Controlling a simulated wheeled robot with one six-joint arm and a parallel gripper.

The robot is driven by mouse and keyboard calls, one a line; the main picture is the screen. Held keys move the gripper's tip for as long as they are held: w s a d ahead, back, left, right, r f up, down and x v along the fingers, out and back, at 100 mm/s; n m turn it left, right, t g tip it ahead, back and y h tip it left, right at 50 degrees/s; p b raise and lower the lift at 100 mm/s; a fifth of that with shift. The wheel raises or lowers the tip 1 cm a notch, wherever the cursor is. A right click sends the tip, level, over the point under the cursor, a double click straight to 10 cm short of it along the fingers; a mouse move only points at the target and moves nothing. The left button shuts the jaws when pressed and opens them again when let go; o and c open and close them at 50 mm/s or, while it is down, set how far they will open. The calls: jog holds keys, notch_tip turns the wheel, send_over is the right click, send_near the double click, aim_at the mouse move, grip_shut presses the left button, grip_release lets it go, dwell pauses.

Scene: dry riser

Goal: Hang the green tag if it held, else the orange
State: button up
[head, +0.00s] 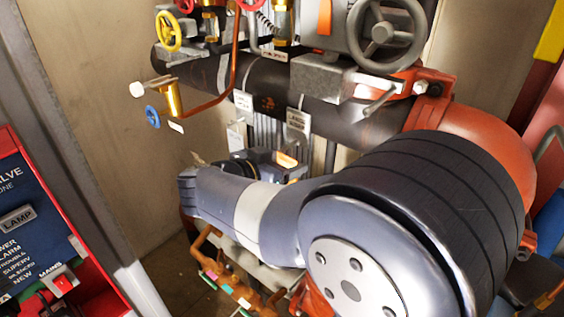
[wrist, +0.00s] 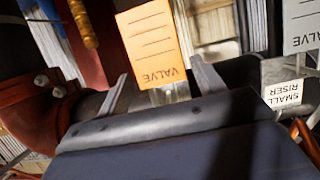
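An orange tag (wrist: 154,42) with ruled lines and the word VALVE stands out between the two fingers of my gripper (wrist: 160,85) in the wrist view. In the head view a small orange patch (head: 287,160) shows by my gripper, partly hidden by my arm. Another orange plate (head: 325,17) is on the grey box at the top.
A red control panel (head: 40,235) stands at left. A SMALL RISER label (wrist: 284,93) is to the right in the wrist view.

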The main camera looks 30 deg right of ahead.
jog(key=shift+o, duration=0.8)
jog(key=shift+a, duration=0.1)
jog(key=v, duration=1)
jog(key=shift+a+b, duration=0.25)
jog(key=shift+b, duration=0.1)
jog(key=shift+d+r, duration=0.1)
jog(key=x, duration=1)
jog(key=shift+d+p, duration=0.3)
jog(key=shift+p, duration=0.05)
jog(key=shift+a+b, duration=0.1)
jog(key=shift+b, duration=0.2)
jog(key=shift+p, duration=0.35)
